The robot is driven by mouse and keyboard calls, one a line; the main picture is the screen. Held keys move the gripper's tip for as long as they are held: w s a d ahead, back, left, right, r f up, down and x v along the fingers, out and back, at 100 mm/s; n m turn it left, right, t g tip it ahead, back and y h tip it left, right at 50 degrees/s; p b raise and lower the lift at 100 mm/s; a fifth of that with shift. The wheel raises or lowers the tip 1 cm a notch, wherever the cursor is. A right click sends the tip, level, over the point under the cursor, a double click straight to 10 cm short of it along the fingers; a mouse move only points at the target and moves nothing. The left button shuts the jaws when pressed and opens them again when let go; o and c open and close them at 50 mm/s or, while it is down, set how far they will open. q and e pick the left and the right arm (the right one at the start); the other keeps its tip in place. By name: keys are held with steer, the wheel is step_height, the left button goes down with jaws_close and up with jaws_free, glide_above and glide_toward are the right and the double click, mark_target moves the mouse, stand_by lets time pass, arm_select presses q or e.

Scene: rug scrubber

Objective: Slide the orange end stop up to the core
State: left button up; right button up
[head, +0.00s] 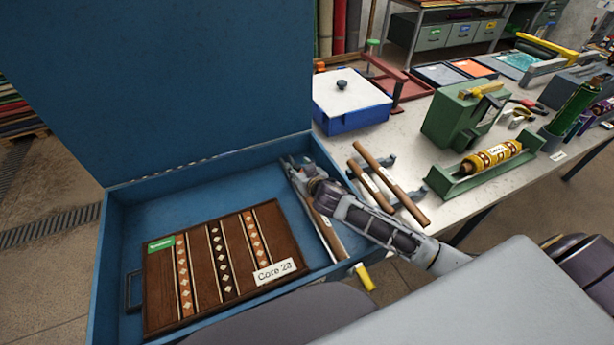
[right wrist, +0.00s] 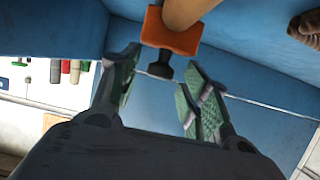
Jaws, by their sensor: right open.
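The orange end stop (right wrist: 172,32) shows in the right wrist view, with a dark knob (right wrist: 161,67) on its lower side. It sits against the end of a light brown cylinder (right wrist: 188,9), likely the core; I cannot tell if they touch. My right gripper (right wrist: 163,62) is open, its green-padded fingers on either side of the knob and not closed on it. In the head view my right gripper (head: 290,168) is over the far right part of the blue case (head: 205,180), and the end stop is hidden there. My left gripper is not in view.
Two brown rods (head: 378,170), a blue box (head: 350,105) and a green stand (head: 485,170) are on the table.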

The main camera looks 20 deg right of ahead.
steer(key=shift+v, duration=5.9)
steer(key=shift+d, duration=0.1)
